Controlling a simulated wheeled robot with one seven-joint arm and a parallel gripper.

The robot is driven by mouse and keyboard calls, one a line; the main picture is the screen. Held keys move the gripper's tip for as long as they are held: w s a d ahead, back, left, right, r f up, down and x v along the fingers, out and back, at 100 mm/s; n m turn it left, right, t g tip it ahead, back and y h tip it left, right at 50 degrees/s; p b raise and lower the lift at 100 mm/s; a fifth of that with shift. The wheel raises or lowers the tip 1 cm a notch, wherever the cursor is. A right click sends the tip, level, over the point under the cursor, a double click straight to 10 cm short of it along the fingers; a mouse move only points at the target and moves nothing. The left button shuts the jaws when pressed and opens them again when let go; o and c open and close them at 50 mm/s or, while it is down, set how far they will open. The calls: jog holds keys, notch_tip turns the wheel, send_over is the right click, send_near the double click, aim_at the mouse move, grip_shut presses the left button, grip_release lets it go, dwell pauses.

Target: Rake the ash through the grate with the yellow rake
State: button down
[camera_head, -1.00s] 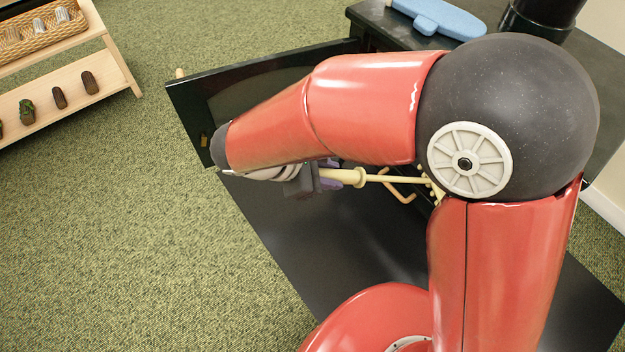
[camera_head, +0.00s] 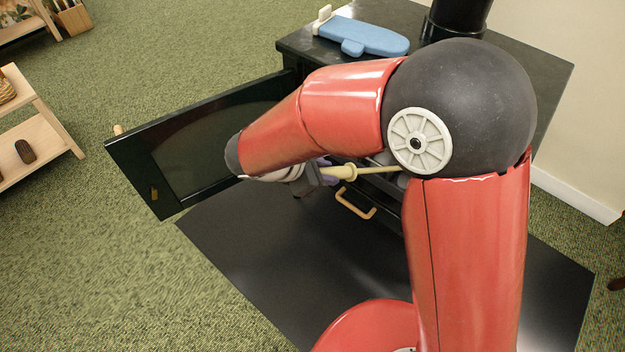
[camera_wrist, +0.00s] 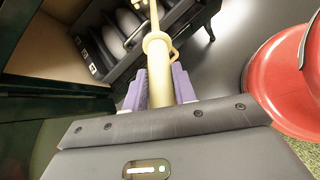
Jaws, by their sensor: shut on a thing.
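The yellow rake (camera_head: 345,172) has a pale yellow handle and a thin shaft; its handle also shows in the wrist view (camera_wrist: 158,62). My gripper (camera_wrist: 159,86) is shut on the handle, with purple fingers on both sides. The shaft points to the right in the head view, toward the front of the black stove (camera_head: 300,42). My arm hides the rake's far end there. In the wrist view the shaft runs up over the stove's opening, where rounded grey shapes (camera_wrist: 128,22) show. I cannot make out the ash or whether the rake touches the grate.
The stove door (camera_head: 205,135) stands open to the left of my gripper. A wooden handle (camera_head: 356,204) juts from the stove's lower front. A blue mitt-like thing (camera_head: 362,37) lies on the stove top. A dark floor plate (camera_head: 255,255) lies in front, and wooden shelving (camera_head: 45,140) stands left.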

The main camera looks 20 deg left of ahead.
jog(key=x, duration=0.2)
jog(key=w+a+b+x, duration=0.1)
jog(key=x, duration=0.2)
jog(key=b+x, duration=0.1)
jog(key=x, duration=0.1)
jog(key=shift+w+f, duration=0.15)
jog(key=shift+w, duration=0.2)
jog(key=w, duration=0.1)
jog(key=w+d, duration=0.1)
jog(key=w, duration=0.1)
jog(key=shift+w+d+f, duration=0.25)
jog(key=shift+w+f, duration=0.05)
jog(key=shift+f+b, duration=1.45)
jog(key=shift+f, duration=0.05)
dwell(0.5)
jog(key=shift+s, duration=0.1)
